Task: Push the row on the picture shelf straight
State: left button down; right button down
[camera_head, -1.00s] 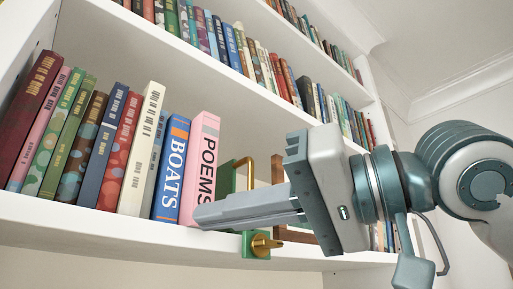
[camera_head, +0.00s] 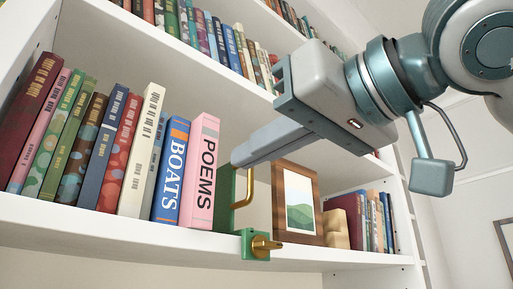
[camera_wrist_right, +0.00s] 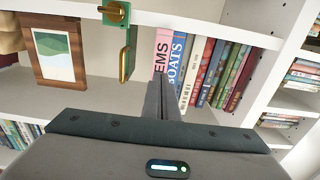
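The row of books fills the left of the picture shelf (camera_head: 60,222) in the head view. Its left books, such as the dark red one (camera_head: 32,115), lean. The pink POEMS book (camera_head: 203,170) ends the row at the right, beside the blue BOATS book (camera_head: 172,170); both also show in the wrist view, POEMS (camera_wrist_right: 163,46) and BOATS (camera_wrist_right: 177,62). My right gripper (camera_head: 240,158) is shut and empty, its fingertips just right of POEMS in the head view. Contact cannot be told. In the wrist view its fingers (camera_wrist_right: 163,84) lie together. My left gripper is out of view.
A green bookend (camera_head: 224,200) with a brass handle (camera_head: 248,190) stands right of POEMS, with a green and brass clamp (camera_head: 256,246) at the shelf's front edge. Further right are a framed picture (camera_head: 298,200) and more books (camera_head: 375,218). An upper shelf (camera_head: 215,75) runs above.

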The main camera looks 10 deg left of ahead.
aim_at(206, 178)
jog(key=shift+p+x, duration=0.5)
jog(key=shift+x, duration=2.9)
jog(key=shift+p+x, duration=0.65)
jog(key=shift+x, duration=1.7)
jog(key=shift+d, duration=0.15)
jog(key=shift+s+d, duration=0.3)
jog(key=shift+d, duration=0.05)
jog(key=shift+b+v, duration=0.55)
jog(key=shift+v, duration=0.9)
